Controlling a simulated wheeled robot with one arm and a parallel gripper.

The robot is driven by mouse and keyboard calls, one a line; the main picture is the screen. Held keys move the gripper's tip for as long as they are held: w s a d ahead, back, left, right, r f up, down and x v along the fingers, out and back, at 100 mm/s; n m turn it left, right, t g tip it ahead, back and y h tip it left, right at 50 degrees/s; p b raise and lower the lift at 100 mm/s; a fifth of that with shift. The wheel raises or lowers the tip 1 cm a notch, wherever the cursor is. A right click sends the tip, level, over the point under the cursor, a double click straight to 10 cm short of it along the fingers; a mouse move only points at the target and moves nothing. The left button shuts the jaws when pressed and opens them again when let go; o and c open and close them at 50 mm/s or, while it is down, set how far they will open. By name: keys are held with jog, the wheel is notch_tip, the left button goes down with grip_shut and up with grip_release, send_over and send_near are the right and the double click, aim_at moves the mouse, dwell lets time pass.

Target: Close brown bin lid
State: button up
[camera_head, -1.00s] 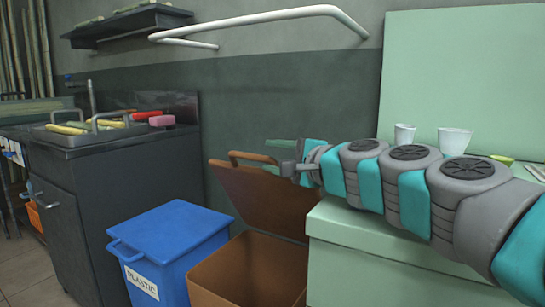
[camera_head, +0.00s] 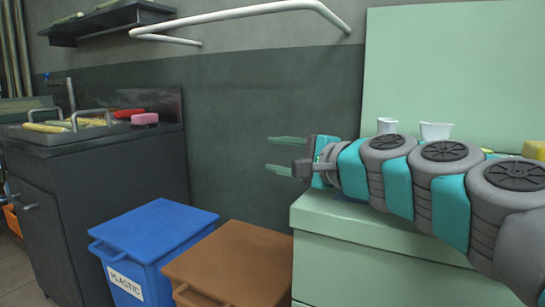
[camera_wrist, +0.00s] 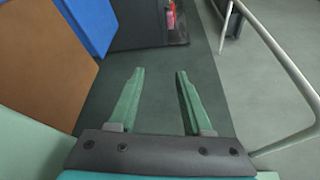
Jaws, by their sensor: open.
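The brown bin (camera_head: 235,265) stands between the blue bin and the pale green cabinet. Its lid lies flat over its top, with a handle (camera_head: 192,296) at the front edge. In the wrist view the brown lid (camera_wrist: 45,50) fills the upper left. My gripper (camera_head: 288,155) is open and empty. It is above and to the right of the lid, in front of the grey wall and apart from the bin. Its two green fingers also show spread apart in the wrist view (camera_wrist: 158,85).
A blue bin (camera_head: 155,235) labelled PLASTIC stands left of the brown bin. A dark sink counter (camera_head: 110,165) is further left. The pale green cabinet (camera_head: 370,245) with white cups (camera_head: 435,131) is at right, below my arm. A white rail (camera_head: 240,15) juts from the wall above.

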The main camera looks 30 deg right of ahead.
jog(key=shift+s+d, duration=0.15)
jog(key=shift+s, duration=0.85)
